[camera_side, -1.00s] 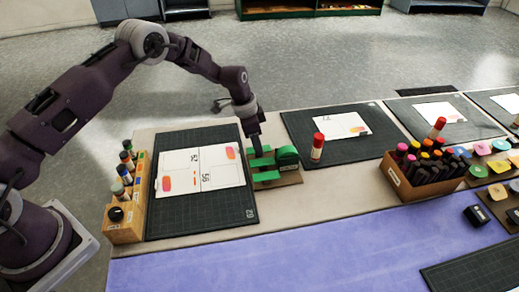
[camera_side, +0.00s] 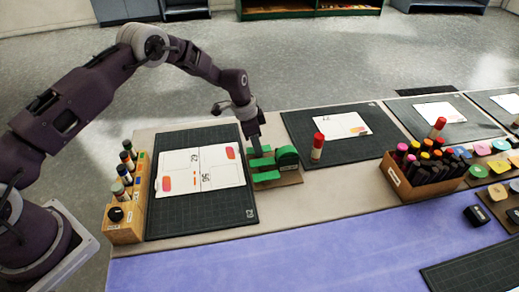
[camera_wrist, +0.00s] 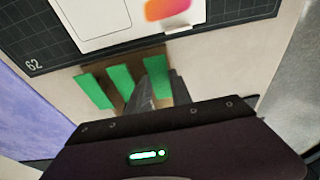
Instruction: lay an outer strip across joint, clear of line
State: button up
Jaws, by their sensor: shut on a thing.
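Two white cards (camera_side: 220,176) lie side by side on a dark cutting mat (camera_side: 240,213), with a joint line down the middle. They carry printed marks and orange-pink patches. In the wrist view, green strips (camera_wrist: 95,91) lie side by side. My gripper (camera_side: 256,150) points down at the holder, shut on the far green strip (camera_wrist: 155,66). The fingers hide part of that strip, and I cannot tell whether it is clear of the holder.
A wooden rack of bottles (camera_side: 123,222) stands left of the mat. A red-capped glue stick (camera_side: 317,147) stands right of the holder, by a second mat (camera_side: 300,123). A box of markers (camera_side: 405,184) is farther right.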

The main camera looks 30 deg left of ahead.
jog(key=shift+w+d+v, duration=0.15)
jog(key=shift+v, duration=0.65)
jog(key=shift+w+d+v, duration=0.1)
jog(key=shift+v, duration=0.75)
jog(key=shift+w+d+v, duration=0.15)
jog(key=shift+v, duration=0.65)
jog(key=shift+r, duration=0.1)
jog(key=s+a, duration=0.1)
jog(key=a, duration=0.1)
jog(key=s+a, duration=0.2)
jog(key=a, duration=0.1)
jog(key=s+a+f, duration=0.1)
jog(key=a, duration=0.1)
jog(key=shift+s+a, duration=0.2)
jog(key=shift+a, duration=0.1)
send_over(200, 163)
jog(key=shift+s+a+r, duration=0.15)
jog(key=shift+s+r, duration=0.05)
jog(key=shift+r, duration=0.05)
jog(key=shift+s+f, duration=0.25)
jog(key=shift+s+a+x, duration=0.15)
jog(key=shift+x, duration=0.85)
jog(key=shift+s+a+x, duration=0.15)
jog(key=shift+x, duration=0.9)
jog(key=shift+w+f, duration=0.1)
jog(key=shift+f, duration=0.5)
jog(key=shift+f, duration=0.25)
